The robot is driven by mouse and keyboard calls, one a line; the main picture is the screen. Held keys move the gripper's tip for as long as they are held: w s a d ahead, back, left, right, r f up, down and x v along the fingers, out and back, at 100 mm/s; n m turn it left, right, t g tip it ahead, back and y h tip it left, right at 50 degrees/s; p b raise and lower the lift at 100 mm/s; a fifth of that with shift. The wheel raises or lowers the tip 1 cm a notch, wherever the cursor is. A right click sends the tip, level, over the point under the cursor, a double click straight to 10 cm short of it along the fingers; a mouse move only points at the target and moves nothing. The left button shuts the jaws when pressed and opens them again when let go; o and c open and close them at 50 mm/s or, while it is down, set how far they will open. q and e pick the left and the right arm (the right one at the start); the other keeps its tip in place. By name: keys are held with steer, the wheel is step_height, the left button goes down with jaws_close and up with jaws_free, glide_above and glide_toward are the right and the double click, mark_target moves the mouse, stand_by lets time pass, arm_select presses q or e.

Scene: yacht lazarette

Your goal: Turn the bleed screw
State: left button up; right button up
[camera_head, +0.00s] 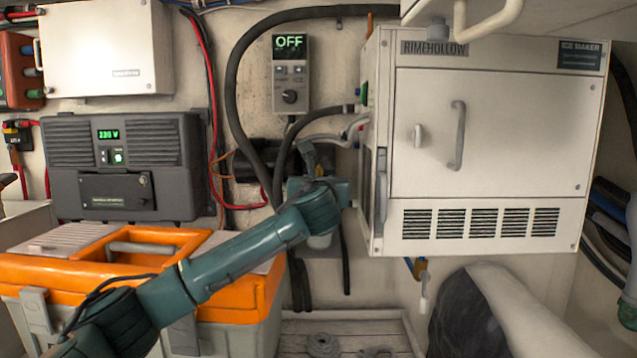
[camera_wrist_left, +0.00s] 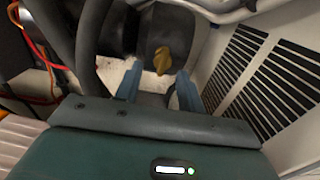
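A small brass-yellow, wing-shaped piece (camera_wrist_left: 162,60), which looks like the bleed screw, sticks out of a dark rounded body (camera_wrist_left: 150,28) in the left wrist view. My left gripper (camera_wrist_left: 158,78) is open, with its two blue fingers apart. The screw appears between and just beyond the fingertips. I see no contact, and the exact gap cannot be told. In the head view my left arm reaches to the left side of the white ice maker (camera_head: 480,130). My right gripper is not in view.
Black hoses (camera_head: 233,100) and red cables run down the wall close to my left arm. A control box reading OFF (camera_head: 290,75) hangs above. An orange-topped toolbox (camera_head: 60,265) lies below the arm. The ice maker's vented side (camera_wrist_left: 262,75) stands close right of the fingers.

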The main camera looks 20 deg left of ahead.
arm_select(q)
steer(key=shift+s, duration=0.1)
steer(key=b+v, duration=0.3)
steer(key=v, duration=1)
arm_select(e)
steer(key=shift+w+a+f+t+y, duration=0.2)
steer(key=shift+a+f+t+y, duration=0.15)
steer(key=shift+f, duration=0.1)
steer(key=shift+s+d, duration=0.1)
